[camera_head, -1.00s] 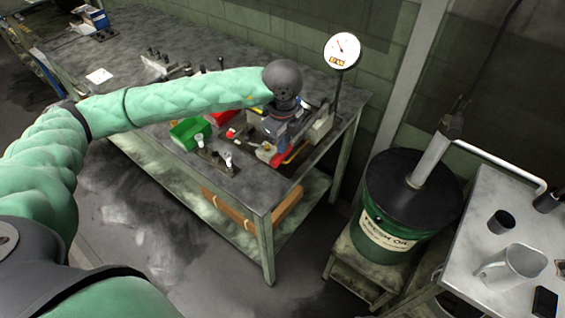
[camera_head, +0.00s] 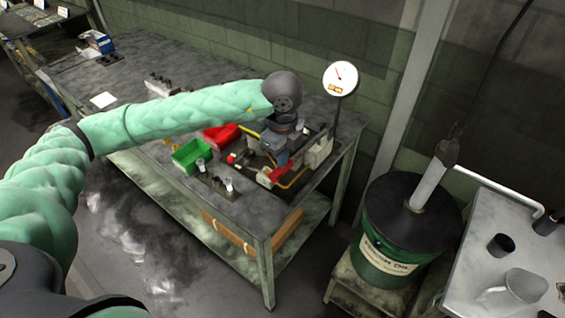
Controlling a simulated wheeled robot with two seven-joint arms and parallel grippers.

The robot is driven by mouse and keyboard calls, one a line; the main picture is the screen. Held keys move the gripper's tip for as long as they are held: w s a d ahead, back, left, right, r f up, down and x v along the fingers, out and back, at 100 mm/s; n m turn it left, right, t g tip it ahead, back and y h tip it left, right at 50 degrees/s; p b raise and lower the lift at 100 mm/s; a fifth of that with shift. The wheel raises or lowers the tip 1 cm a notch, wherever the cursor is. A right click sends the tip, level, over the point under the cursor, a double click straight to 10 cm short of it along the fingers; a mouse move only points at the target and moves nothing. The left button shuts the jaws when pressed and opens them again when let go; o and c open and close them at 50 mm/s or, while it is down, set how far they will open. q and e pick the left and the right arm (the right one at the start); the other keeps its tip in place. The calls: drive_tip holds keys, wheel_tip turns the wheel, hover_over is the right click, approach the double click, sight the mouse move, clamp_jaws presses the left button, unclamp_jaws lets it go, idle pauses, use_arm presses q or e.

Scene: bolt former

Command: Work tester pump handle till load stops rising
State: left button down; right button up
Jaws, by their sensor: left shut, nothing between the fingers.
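The tester (camera_head: 318,152) stands at the right end of the bench, with a round white dial gauge (camera_head: 340,78) on a post above it. The dial's needle points up and slightly left; its figures are too small to read. My left arm reaches across the bench, and my left gripper (camera_head: 276,163) points down over the front left of the tester. It is shut with nothing held. A red part (camera_head: 282,174) shows just below it; I cannot tell whether they touch. The pump handle is not clearly distinguishable, partly hidden by my wrist. My right gripper is not in view.
A green bin (camera_head: 191,156) and a red bin (camera_head: 222,137) stand left of the tester. Small metal parts (camera_head: 228,183) lie near the bench's front edge. A dark green oil drum (camera_head: 386,250) and a pale side table (camera_head: 470,285) stand to the right.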

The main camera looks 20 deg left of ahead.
use_arm(q)
drive_tip(key=shift+r+p, duration=0.9)
drive_tip(key=shift+r, duration=2.15)
